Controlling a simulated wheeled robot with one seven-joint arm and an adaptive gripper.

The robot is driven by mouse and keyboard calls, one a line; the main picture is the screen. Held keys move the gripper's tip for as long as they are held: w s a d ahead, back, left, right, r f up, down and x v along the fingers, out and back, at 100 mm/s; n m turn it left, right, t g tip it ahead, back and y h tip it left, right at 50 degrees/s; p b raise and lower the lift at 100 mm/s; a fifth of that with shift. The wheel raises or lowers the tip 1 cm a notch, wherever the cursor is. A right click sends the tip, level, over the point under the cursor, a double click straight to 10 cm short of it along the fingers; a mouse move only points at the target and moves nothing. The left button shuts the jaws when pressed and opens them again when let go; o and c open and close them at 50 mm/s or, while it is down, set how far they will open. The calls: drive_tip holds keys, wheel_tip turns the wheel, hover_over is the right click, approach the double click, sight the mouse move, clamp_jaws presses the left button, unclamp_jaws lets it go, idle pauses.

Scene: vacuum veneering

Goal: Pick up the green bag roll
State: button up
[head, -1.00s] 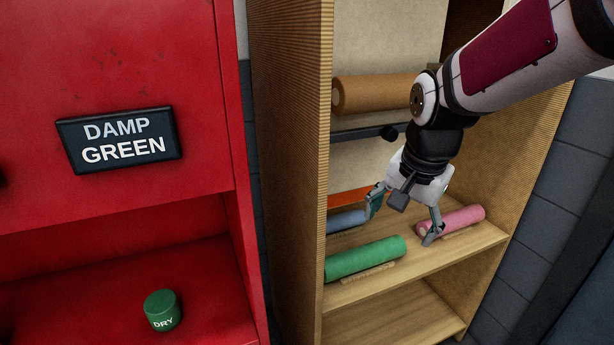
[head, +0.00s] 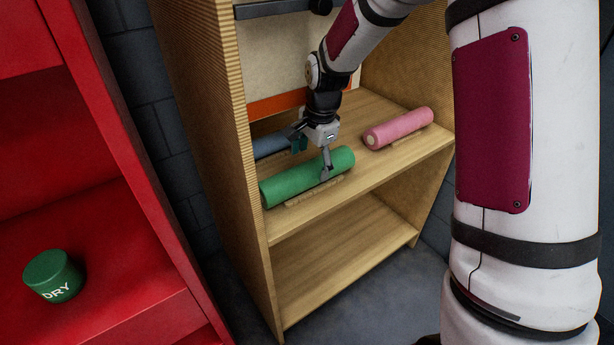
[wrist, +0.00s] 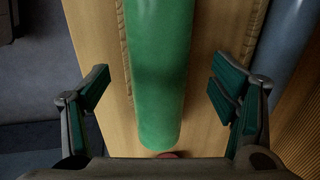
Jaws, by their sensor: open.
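The green bag roll (head: 300,178) lies on the upper visible wooden shelf, near its front left. It also shows in the wrist view (wrist: 160,70), running lengthwise between the fingers. My gripper (head: 312,160) is open at the roll in the head view, with one finger in front of the roll and the other behind it. In the wrist view my gripper (wrist: 160,95) has a clear gap between each finger pad and the roll. Nothing is held.
A blue roll (head: 270,146) lies close behind the green one, and it shows right of my fingers in the wrist view (wrist: 290,40). A pink roll (head: 398,128) lies to the right. The wooden side panel (head: 205,120) stands at left. A green DRY container (head: 52,275) sits on the red unit.

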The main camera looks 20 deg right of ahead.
sight(310, 165)
drive_tip(key=f, duration=0.1)
drive_tip(key=f+b, duration=0.1)
drive_tip(key=f, duration=0.2)
drive_tip(key=shift+w+a, duration=0.1)
drive_tip(key=shift+w, duration=0.25)
drive_tip(key=c, duration=1.6)
drive_tip(key=shift+o, duration=0.2)
drive_tip(key=shift+r, duration=0.1)
